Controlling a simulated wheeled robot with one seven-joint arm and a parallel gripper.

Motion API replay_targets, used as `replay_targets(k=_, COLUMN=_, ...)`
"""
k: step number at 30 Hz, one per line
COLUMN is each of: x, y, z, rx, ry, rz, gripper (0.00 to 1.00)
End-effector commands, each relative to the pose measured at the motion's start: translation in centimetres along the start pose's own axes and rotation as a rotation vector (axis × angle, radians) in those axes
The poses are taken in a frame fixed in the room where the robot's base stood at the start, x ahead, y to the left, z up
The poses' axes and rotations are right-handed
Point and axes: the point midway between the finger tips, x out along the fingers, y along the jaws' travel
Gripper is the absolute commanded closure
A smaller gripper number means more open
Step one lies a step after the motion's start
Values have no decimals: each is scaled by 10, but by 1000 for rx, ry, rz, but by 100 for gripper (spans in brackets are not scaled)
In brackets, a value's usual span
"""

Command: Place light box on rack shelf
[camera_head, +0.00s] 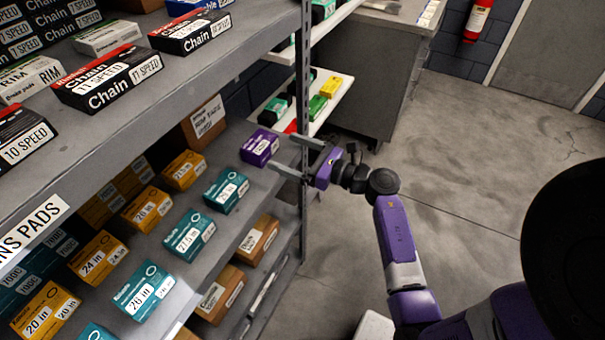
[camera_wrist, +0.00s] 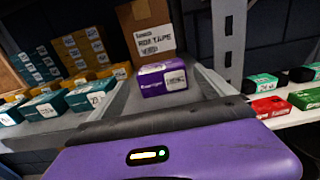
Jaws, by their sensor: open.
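A small purple box (camera_head: 260,147) with a white label stands upright on the middle rack shelf (camera_head: 232,231), near its right end. No box is named a light box by a label I can read; this purple one is the nearest to my gripper. My gripper (camera_head: 284,155) is open, with its two grey fingers pointing left toward the box. In the wrist view the purple box (camera_wrist: 163,79) rests on the shelf ahead of the fingers, and nothing is held. Whether a fingertip touches the box I cannot tell.
Teal boxes (camera_head: 189,235) and yellow boxes (camera_head: 184,170) fill the shelf to the left. A brown rim tape box (camera_wrist: 149,28) stands behind the purple box. A rack post (camera_head: 304,90) rises beside my gripper. The upper shelf (camera_head: 150,113) overhangs. Floor (camera_head: 470,180) is clear at right.

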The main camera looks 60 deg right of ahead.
Motion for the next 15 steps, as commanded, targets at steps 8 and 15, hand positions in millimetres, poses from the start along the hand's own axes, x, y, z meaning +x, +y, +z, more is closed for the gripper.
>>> replay_targets(k=8, x=-2, y=39, z=4, rx=149, ry=-55, rz=22, gripper=7)
replay_targets(k=15, x=-40, y=155, z=29, rx=812, ry=-209, rz=94, gripper=7)
